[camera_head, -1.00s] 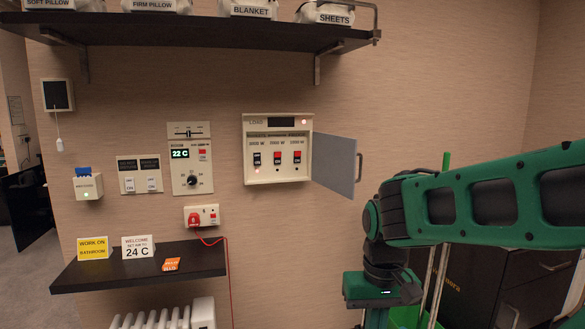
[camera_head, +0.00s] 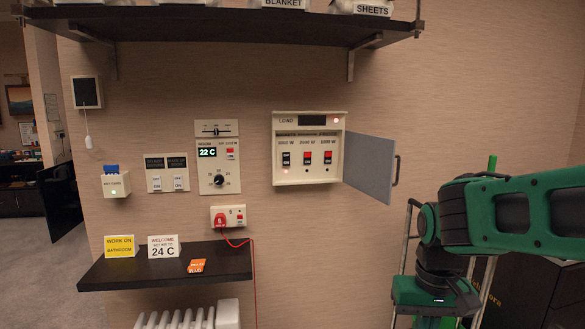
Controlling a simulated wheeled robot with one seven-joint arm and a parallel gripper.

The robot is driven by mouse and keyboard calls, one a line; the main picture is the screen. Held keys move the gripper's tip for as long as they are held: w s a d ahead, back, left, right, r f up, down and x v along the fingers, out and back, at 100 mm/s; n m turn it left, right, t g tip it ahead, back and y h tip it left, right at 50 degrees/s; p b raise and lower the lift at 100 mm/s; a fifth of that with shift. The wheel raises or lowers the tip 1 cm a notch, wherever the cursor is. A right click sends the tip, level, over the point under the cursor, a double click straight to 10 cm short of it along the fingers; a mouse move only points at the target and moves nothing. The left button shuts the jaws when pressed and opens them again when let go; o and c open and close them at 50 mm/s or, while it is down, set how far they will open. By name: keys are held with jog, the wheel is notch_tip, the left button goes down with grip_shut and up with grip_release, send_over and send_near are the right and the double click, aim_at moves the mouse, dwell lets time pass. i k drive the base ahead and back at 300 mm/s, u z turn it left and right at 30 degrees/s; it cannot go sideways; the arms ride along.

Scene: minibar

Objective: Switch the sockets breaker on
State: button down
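The breaker box (camera_head: 278,150) is a cream panel on the wall, marked LOAD at the top, with a small lit red lamp. Its grey door (camera_head: 370,167) stands open to the right. Inside is a row of three switches: a black one (camera_head: 286,159) at left, a red one (camera_head: 307,158) in the middle and a red one (camera_head: 328,157) at right. Their labels are too small to tell which is the sockets breaker. My gripper (camera_head: 436,294) hangs at the lower right, below and right of the door, apart from the box. Its fingers are not visible.
A dark shelf (camera_head: 240,28) runs above the box. A lower shelf (camera_head: 170,268) holds small signs. A socket (camera_head: 240,214) with a red plug and cord, a thermostat panel (camera_head: 218,165) and a card holder (camera_head: 116,184) are left. The wall below the box is clear.

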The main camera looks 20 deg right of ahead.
aim_at(286, 156)
jog(key=i, duration=0.85)
jog(key=u, duration=0.1)
